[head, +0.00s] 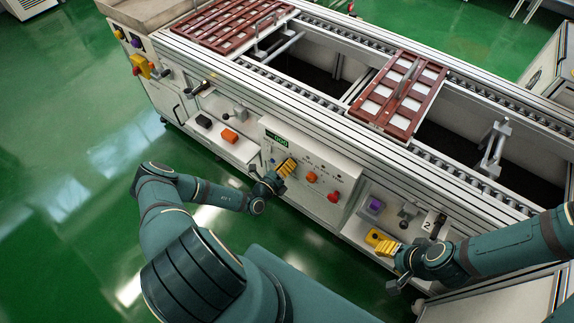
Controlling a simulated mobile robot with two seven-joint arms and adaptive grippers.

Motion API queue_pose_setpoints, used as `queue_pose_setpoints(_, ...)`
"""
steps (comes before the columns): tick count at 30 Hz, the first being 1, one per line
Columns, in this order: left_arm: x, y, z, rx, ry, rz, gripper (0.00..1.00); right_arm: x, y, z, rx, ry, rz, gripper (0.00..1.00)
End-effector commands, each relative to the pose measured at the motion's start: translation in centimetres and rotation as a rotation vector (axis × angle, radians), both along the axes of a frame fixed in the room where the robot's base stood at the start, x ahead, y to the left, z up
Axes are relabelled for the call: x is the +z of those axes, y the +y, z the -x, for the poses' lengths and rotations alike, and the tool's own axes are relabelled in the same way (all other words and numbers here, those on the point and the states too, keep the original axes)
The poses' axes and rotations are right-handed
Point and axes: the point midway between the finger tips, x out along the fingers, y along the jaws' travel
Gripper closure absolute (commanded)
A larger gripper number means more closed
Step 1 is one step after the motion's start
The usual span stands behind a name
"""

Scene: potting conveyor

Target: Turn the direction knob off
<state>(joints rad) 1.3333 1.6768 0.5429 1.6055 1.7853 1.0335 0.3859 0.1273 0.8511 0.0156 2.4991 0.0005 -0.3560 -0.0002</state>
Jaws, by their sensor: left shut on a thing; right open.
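The control panel (311,189) on the conveyor's front has a small lit green display, an orange knob (312,177) and a red knob (333,196). My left gripper (288,167) is at the panel's left part, its yellow fingers shut. They appear to be closed on the direction knob, which the fingers hide, so its setting cannot be read.
Brown trays (413,129) with white cells stand on the conveyor above. The green floor (90,130) is open at left.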

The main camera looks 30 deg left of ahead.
Motion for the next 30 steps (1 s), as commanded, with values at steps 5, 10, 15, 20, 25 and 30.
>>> queue_pose_setpoints(5, 0.1, 0.0, -0.1, 0.000, -0.001, 0.006, 1.00, 0.0, 0.0, 0.0, 0.000, 0.000, 0.000, 0.53)
queue_pose_setpoints(10, 0.1, 0.0, -0.1, 0.000, -0.001, 0.005, 1.00, 0.0, 0.0, 0.0, 0.000, 0.000, 0.000, 0.53)
queue_pose_setpoints(15, 0.1, 0.0, -0.1, 0.000, -0.001, 0.004, 0.30, 0.0, 0.0, 0.0, 0.000, 0.000, 0.000, 0.53)
queue_pose_setpoints(20, 0.0, 0.0, 0.0, 0.001, 0.000, 0.004, 0.30, 0.0, 0.0, 0.0, 0.000, 0.000, 0.000, 0.53)
queue_pose_setpoints(25, 0.0, 0.0, 0.1, 0.000, 0.000, 0.004, 0.30, 0.0, 0.0, 0.0, 0.000, 0.000, 0.000, 0.53)
queue_pose_setpoints(30, 0.0, 0.2, 1.9, 0.001, 0.001, 0.005, 0.30, 0.0, 0.0, 0.0, 0.000, 0.000, 0.000, 0.53)
